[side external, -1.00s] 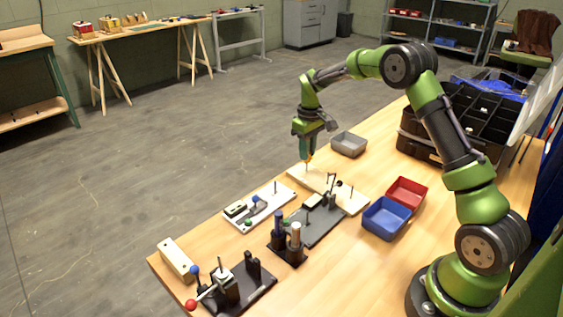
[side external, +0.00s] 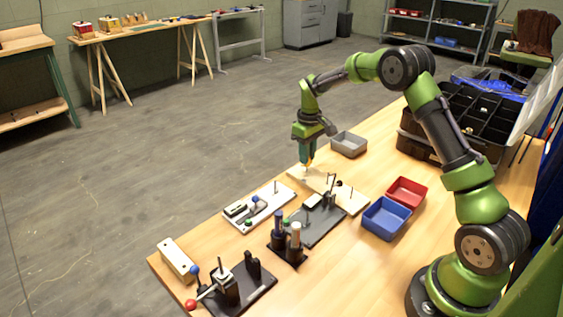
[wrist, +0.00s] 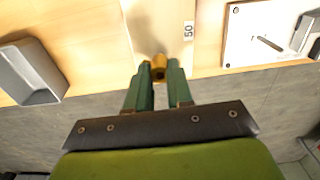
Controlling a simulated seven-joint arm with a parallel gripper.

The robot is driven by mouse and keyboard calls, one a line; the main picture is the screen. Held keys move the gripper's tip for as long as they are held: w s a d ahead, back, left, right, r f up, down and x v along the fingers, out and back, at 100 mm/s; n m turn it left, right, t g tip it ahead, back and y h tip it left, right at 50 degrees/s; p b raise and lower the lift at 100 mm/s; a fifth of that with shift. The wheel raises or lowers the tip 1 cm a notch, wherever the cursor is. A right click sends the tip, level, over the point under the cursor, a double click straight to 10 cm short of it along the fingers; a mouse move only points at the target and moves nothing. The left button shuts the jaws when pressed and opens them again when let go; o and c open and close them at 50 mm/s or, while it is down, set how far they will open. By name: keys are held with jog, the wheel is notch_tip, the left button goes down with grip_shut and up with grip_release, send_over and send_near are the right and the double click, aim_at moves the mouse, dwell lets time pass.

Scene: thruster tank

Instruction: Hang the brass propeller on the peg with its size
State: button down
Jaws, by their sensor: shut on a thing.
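The brass propeller (wrist: 159,62) is a small yellow-gold piece between my fingertips in the wrist view. My gripper (wrist: 158,72) is shut on it. In the side view my gripper (side external: 307,162) points straight down over the far-left end of a pale wooden board (side external: 349,204). Thin upright pegs stand on this board, one of them (side external: 351,190) towards its right end.
A grey bin (side external: 349,144) stands close behind my gripper. A white plate with fittings (side external: 270,213) and a dark grey plate (side external: 325,230) lie in front. Red (side external: 407,193) and blue (side external: 386,218) bins stand to the right. A black compartment case (side external: 420,145) is at the back.

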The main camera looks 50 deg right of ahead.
jog(key=shift+f, duration=0.35)
jog(key=shift+f, duration=0.3)
jog(key=shift+f, duration=0.4)
dwell(0.4)
jog(key=c, duration=0.9)
grip_release()
jog(key=shift+r, duration=0.1)
notch_tip(320, 180, up, 21)
jog(key=shift+f, duration=0.1)
dwell(0.3)
